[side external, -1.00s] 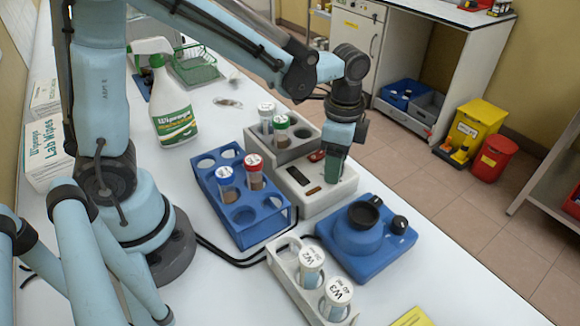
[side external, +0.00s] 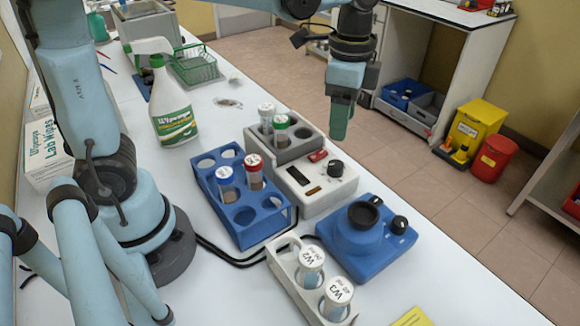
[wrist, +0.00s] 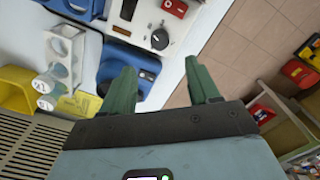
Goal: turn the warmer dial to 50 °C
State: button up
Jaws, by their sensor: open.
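The warmer (side external: 320,195) is a light grey box with a grey tube block at its back. Its black dial (side external: 336,168) stands on the top panel near the right end, beside a red switch (side external: 318,155) and a dark display (side external: 296,176). The dial also shows in the wrist view (wrist: 159,39), ahead of the fingers, with its white pointer mark visible. The temperature scale is too small to read. My gripper (side external: 341,122) is open and empty, raised above and behind the dial, apart from it. Its green fingers (wrist: 163,88) frame the wrist view.
A blue device with a black cup (side external: 364,213) stands right of the warmer. A blue rack (side external: 240,205) with two tubes is on the left, and a white rack (side external: 300,290) with vials W2 and W3 in front. Air around the gripper is clear.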

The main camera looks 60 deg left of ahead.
aim_at(336, 164)
jog(key=shift+r, duration=0.85)
jog(key=shift+f, duration=0.15)
jog(key=shift+f, duration=5.95)
jog(key=shift+r, duration=0.1)
